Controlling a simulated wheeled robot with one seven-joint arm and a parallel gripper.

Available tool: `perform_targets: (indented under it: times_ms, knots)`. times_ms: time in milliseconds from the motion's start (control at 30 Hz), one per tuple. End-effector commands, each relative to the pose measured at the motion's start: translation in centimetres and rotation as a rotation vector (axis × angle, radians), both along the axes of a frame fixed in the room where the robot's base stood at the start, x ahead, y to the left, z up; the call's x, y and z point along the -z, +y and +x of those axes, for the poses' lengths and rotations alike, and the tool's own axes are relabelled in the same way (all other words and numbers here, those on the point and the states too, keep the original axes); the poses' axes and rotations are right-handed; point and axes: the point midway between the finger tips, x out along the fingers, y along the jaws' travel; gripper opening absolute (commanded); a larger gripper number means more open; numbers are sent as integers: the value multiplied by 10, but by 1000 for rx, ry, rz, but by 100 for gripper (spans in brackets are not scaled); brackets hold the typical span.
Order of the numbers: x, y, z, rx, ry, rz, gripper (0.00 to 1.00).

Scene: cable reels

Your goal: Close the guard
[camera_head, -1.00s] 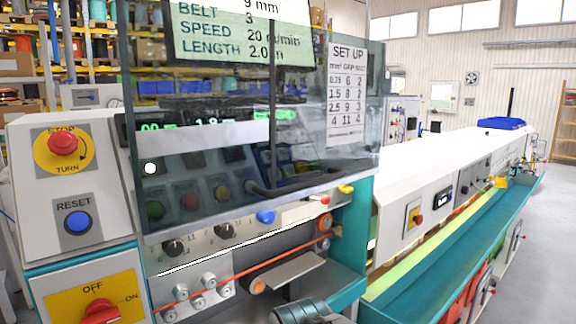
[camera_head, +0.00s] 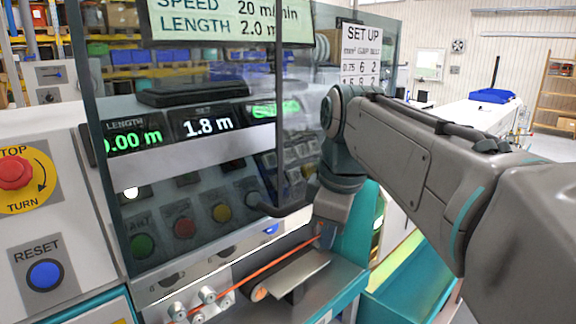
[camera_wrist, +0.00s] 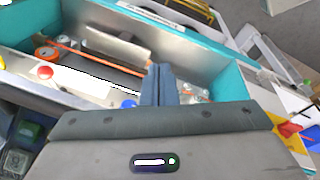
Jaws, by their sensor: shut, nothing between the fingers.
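The guard (camera_head: 215,170) is a smoky clear panel with a dark frame in the head view. It stands in front of the displays and push buttons, and its lower edge is above the orange cable (camera_head: 265,268) and rollers, which are uncovered. A dark bar handle (camera_head: 285,208) runs along its lower right part. My gripper (camera_head: 326,238) is just right of the handle and points down, shut and empty. Whether it touches the guard cannot be told. In the wrist view its closed fingers (camera_wrist: 159,85) are over the cable trough, and the orange cable also shows there (camera_wrist: 100,57).
A control box with a red stop button (camera_head: 15,172) and a blue reset button (camera_head: 45,275) is at the left. A metal plate (camera_head: 300,272) lies beside the cable. A teal wall (camera_head: 372,225) bounds the machine's right side. My arm hides much of the right.

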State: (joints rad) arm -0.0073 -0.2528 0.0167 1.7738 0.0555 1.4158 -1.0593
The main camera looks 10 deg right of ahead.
Motion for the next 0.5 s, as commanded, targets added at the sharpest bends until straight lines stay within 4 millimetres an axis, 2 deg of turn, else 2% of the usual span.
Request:
perform_targets:
  times_ms: [33,200,333,500]
  knots:
    - [-34,2,8,-113,-7,-16,0]
    - [-114,11,20,-522,-20,-71,0]
    - [-161,15,22,-789,-34,-107,0]
    - [-196,18,20,-1018,-49,-136,0]
